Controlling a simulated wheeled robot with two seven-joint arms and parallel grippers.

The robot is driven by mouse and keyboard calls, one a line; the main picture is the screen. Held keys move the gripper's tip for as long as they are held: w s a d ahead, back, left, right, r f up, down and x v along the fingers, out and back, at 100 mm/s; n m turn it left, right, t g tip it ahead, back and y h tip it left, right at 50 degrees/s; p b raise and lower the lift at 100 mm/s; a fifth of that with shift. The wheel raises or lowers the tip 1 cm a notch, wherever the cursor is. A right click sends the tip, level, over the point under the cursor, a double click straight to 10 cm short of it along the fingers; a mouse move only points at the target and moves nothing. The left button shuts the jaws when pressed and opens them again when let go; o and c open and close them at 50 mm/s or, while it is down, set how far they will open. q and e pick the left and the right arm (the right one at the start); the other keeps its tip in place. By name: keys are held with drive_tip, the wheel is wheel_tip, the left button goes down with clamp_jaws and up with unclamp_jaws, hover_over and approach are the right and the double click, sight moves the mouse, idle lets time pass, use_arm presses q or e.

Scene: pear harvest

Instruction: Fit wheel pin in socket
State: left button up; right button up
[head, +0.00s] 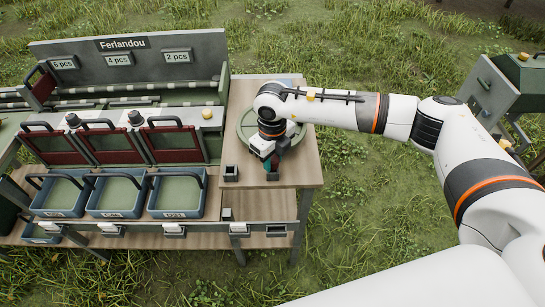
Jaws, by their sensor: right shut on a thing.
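My right gripper (271,165) points down over the right part of the wooden table, just in front of the green round wheel (243,128). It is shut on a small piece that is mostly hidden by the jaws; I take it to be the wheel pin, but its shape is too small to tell. A small dark square holder (231,173), which looks like a socket, stands on the table to the left of the gripper. Another dark block (272,177) is just below the jaws; I cannot tell whether they touch. The wheel is partly hidden behind my right arm. My left gripper is not in view.
The wooden table (307,170) has bare room to the right of the gripper. On the left are blue bins (117,212), red flaps (117,147) and a sign panel (130,60). A green machine (507,90) stands at the far right on grass.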

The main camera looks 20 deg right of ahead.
drive_tip(key=o, duration=1.6)
drive_tip(key=shift+c, duration=0.2)
drive_tip(key=shift+r, duration=0.15)
drive_tip(key=shift+r+p, duration=1.5)
drive_tip(key=shift+r, duration=1.4)
